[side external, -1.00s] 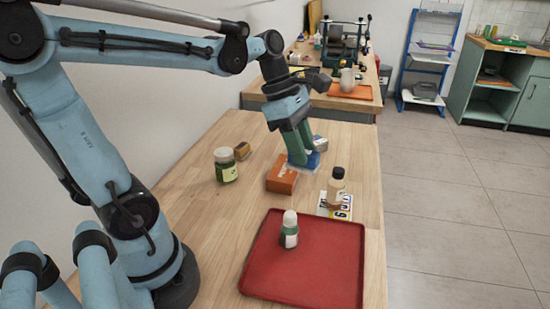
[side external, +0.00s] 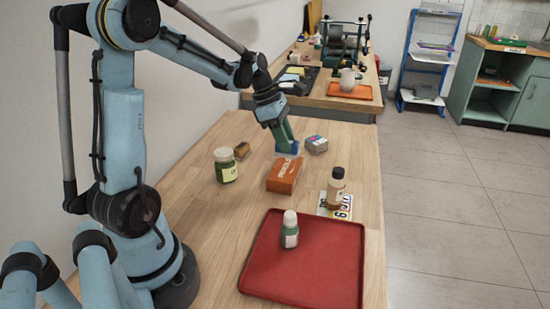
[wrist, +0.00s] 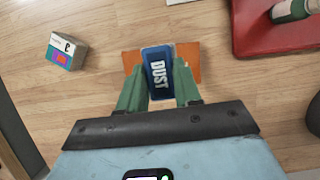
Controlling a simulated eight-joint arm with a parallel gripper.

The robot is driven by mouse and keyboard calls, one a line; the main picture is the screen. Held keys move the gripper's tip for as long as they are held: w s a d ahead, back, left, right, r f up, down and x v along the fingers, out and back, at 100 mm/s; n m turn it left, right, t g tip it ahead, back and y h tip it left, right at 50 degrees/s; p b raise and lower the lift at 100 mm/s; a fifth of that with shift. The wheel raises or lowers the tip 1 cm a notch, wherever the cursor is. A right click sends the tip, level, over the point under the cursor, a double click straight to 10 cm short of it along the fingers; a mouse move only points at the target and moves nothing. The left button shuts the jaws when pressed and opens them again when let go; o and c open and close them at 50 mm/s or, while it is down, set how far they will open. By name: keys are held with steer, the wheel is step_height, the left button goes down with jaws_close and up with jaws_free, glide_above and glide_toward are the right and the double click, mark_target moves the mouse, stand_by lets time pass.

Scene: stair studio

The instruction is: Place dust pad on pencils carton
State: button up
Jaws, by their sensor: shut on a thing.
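My gripper (side external: 287,143) is shut on the blue dust pad (wrist: 157,66), whose white "DUST" lettering shows between the green fingers in the wrist view. In the side view the dust pad (side external: 288,153) appears just beyond the far edge of the orange pencils carton (side external: 283,177). The carton lies flat on the wooden table. In the wrist view the pad overlaps the middle of the carton (wrist: 189,54), which shows on both sides of it. The pad appears to be held above the table; the exact gap to the carton cannot be told.
A green jar (side external: 226,168) and a small brown block (side external: 242,150) stand left of the carton. A small multicoloured box (side external: 316,144) lies to the right.

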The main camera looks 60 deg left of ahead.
steer(key=shift+a+f, duration=0.3)
steer(key=shift+f, duration=1.85)
steer(key=shift+f, duration=0.1)
steer(key=o, duration=1)
steer(key=shift+o, duration=0.2)
